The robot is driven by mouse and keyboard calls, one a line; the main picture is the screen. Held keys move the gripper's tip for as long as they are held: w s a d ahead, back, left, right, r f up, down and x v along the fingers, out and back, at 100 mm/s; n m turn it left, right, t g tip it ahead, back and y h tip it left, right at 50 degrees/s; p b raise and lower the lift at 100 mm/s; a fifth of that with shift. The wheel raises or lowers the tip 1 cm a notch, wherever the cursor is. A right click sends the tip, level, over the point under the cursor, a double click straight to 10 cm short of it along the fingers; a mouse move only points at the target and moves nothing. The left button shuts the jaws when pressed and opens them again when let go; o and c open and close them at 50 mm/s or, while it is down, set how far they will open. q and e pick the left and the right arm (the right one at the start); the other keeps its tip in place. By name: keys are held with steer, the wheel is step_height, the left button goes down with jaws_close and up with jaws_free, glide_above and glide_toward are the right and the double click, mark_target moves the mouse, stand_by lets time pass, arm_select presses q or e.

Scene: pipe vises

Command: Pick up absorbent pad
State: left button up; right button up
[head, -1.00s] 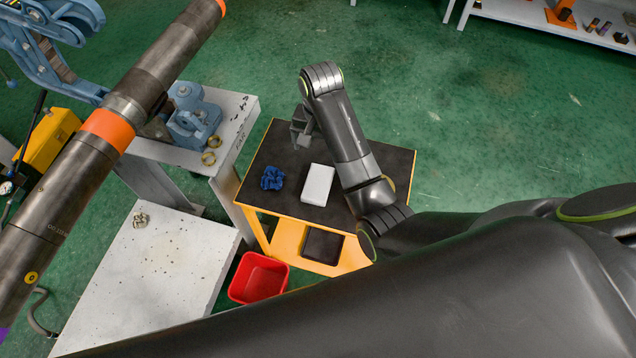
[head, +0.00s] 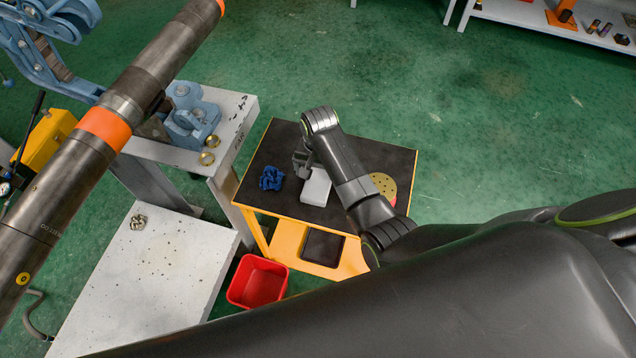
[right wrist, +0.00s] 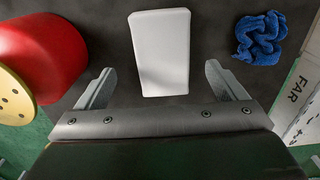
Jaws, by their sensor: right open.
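The absorbent pad appears to be the white rectangular block (head: 316,188) lying on the dark top of the small orange-framed table (head: 394,158). In the right wrist view the white pad (right wrist: 161,52) lies ahead of my right gripper (right wrist: 160,88), centred between its two spread fingers. The right gripper (head: 302,160) is open and empty, at the far end of the pad in the head view, covering part of it. I cannot tell its height above the pad. My left gripper is not in view.
A crumpled blue cloth (head: 271,178) lies left of the pad. A round yellow-topped object with holes (head: 383,184) stands to the right; its red side (right wrist: 50,50) shows in the wrist view. A red bin (head: 257,282) is below. A large pipe (head: 70,160) crosses the left.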

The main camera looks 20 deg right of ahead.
mark_target(318, 181)
steer(key=shift+w+f, duration=0.15)
steer(key=shift+f, duration=1.05)
steer(key=shift+w+f, duration=0.1)
steer(key=shift+f, duration=1.05)
steer(key=shift+c, duration=0.4)
steer(key=c, duration=1)
